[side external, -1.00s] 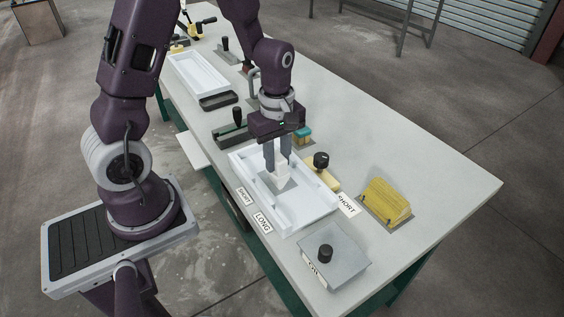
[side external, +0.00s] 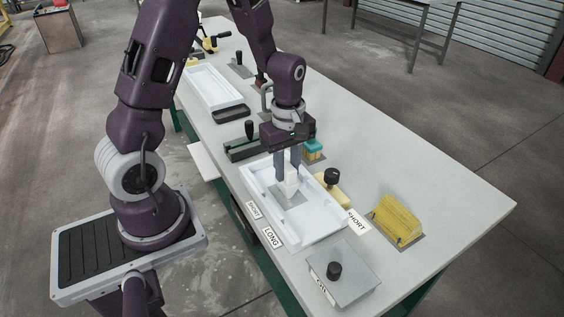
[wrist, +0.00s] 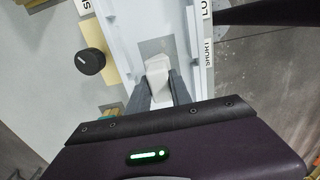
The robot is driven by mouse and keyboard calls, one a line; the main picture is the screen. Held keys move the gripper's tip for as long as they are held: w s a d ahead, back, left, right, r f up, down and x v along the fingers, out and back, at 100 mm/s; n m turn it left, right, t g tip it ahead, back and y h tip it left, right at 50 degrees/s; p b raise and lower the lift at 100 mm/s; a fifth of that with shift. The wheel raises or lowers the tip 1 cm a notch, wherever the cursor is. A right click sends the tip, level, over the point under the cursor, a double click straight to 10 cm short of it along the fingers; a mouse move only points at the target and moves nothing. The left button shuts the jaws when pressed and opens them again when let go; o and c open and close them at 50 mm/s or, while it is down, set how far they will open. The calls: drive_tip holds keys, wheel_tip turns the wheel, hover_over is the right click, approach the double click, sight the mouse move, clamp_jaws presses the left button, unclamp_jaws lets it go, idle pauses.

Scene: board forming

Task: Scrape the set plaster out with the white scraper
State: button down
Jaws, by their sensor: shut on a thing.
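My gripper (side external: 288,172) is shut on the white scraper (side external: 291,188) and holds it upright inside the white tray (side external: 321,232). In the wrist view the scraper (wrist: 158,78) sits between the two grey fingers (wrist: 158,92), its far end over the tray's floor. A flat grey patch (side external: 298,203) lies on the tray floor by the scraper's lower end; I cannot tell whether it is the set plaster. It also shows in the wrist view (wrist: 154,47). Whether the scraper touches the floor is unclear.
A yellow piece with a black knob (side external: 331,178) stands close beside the tray. A grey plate with a black knob (side external: 346,284) lies near the front, and a yellow stack (side external: 398,219) at the right. A second white tray (side external: 215,88) lies farther back.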

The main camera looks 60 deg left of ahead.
drive_tip(key=shift+d+r, duration=0.1)
drive_tip(key=shift+d, duration=2.3)
drive_tip(key=shift+a+f, duration=0.2)
drive_tip(key=shift+a, duration=3.65)
drive_tip(key=shift+a+r, duration=0.25)
wheel_tip(320, 180, up, 8)
drive_tip(key=shift+f, duration=0.15)
